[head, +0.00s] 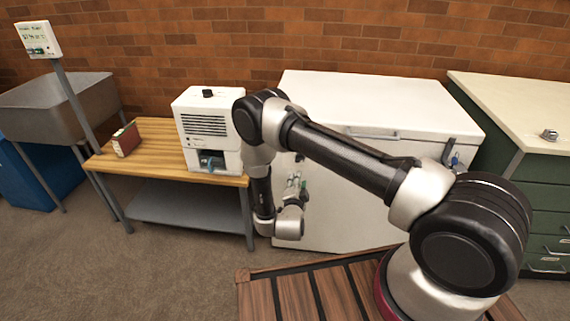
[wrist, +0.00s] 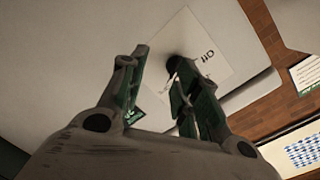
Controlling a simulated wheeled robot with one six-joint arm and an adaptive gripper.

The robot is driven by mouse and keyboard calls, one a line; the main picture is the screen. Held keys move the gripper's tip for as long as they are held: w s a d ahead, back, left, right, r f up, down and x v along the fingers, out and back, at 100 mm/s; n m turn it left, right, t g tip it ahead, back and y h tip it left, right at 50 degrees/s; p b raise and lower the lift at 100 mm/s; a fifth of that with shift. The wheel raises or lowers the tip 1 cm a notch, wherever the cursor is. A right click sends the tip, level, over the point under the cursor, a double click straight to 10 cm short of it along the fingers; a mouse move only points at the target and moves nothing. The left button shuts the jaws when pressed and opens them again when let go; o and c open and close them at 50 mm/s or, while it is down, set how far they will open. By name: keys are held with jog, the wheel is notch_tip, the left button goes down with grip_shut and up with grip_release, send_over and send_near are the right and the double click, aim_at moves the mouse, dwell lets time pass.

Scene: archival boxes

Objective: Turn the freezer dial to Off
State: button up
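The freezer (head: 375,107) is a white chest with a closed lid, standing against the brick wall. In the wrist view, a small black dial (wrist: 172,63) sits on a pale label plate (wrist: 212,58) with dark lettering that seems to read Off. My gripper (wrist: 160,65) is open, with its two green-lined fingers apart. The dial shows near the right fingertip, which partly overlaps it; I cannot tell whether they touch. In the head view my gripper (head: 297,180) is low at the freezer's front left, and I cannot make out the dial there.
A white machine (head: 205,125) and a red book (head: 126,140) stand on a wooden table (head: 165,133) left of the freezer. A grey sink (head: 70,100) is at the far left. A green drawer cabinet (head: 545,185) stands close on the right.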

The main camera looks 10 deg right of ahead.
jog(key=w+d+r+m+t, duration=0.1)
jog(key=w+d+r, duration=0.1)
jog(key=w, duration=0.5)
jog(key=shift+w+d+r+m, duration=0.25)
jog(key=shift+r+m, duration=0.05)
jog(key=shift+r, duration=0.15)
grip_shut()
